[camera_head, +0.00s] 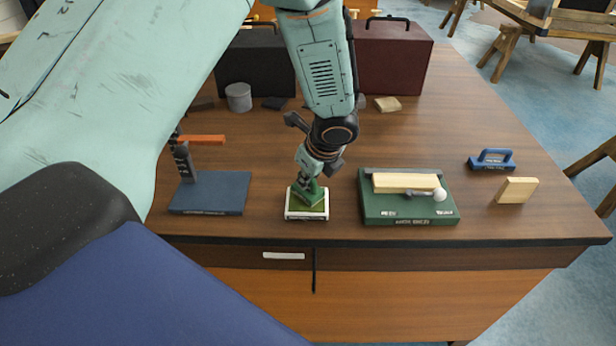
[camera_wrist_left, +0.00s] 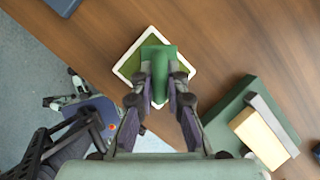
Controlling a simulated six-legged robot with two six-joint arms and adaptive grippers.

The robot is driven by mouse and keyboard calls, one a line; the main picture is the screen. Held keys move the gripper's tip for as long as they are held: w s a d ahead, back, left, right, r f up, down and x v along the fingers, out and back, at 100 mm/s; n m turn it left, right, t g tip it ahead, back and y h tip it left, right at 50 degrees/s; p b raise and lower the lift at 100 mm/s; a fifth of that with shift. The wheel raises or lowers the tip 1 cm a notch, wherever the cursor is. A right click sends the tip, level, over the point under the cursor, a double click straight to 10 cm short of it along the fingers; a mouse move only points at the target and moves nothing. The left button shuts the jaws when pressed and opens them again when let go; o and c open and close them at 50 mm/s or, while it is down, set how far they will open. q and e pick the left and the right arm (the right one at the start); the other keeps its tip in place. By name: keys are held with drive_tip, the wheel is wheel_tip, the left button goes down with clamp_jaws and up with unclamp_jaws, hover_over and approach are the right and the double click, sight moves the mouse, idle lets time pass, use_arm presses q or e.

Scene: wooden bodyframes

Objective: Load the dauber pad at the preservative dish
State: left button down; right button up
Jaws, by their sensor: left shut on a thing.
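The preservative dish (camera_head: 307,214) is a square white-rimmed tray with a green inside, near the table's front edge. It also shows in the left wrist view (camera_wrist_left: 124,71). My left gripper (camera_head: 310,181) points down over the dish, shut on the green dauber (camera_head: 312,194). In the left wrist view, the dauber (camera_wrist_left: 158,62) sits between the fingers of the left gripper (camera_wrist_left: 160,92) and covers part of the dish. The dauber's pad is hidden, so I cannot tell whether it touches the green surface. My right gripper is not in view.
Right of the dish is a green block (camera_head: 408,213) bearing a pale wooden piece (camera_head: 405,182). Left is a dark blue stand (camera_head: 209,194). A blue-handled tool (camera_head: 492,160) and a small wooden block (camera_head: 517,190) lie at right. Two cases and a grey cup (camera_head: 238,97) stand behind.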

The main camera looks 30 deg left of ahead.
use_arm(q)
drive_tip(key=shift+d, duration=0.1)
drive_tip(key=shift+s+f, duration=0.1)
drive_tip(key=shift+s, duration=0.05)
drive_tip(key=shift+f+b, duration=0.25)
drive_tip(key=shift+b, duration=0.05)
idle(0.4)
idle(0.5)
wheel_tip(320, 180, up, 7)
drive_tip(key=p, duration=0.6)
drive_tip(key=shift+f, duration=0.1)
idle(0.6)
idle(0.3)
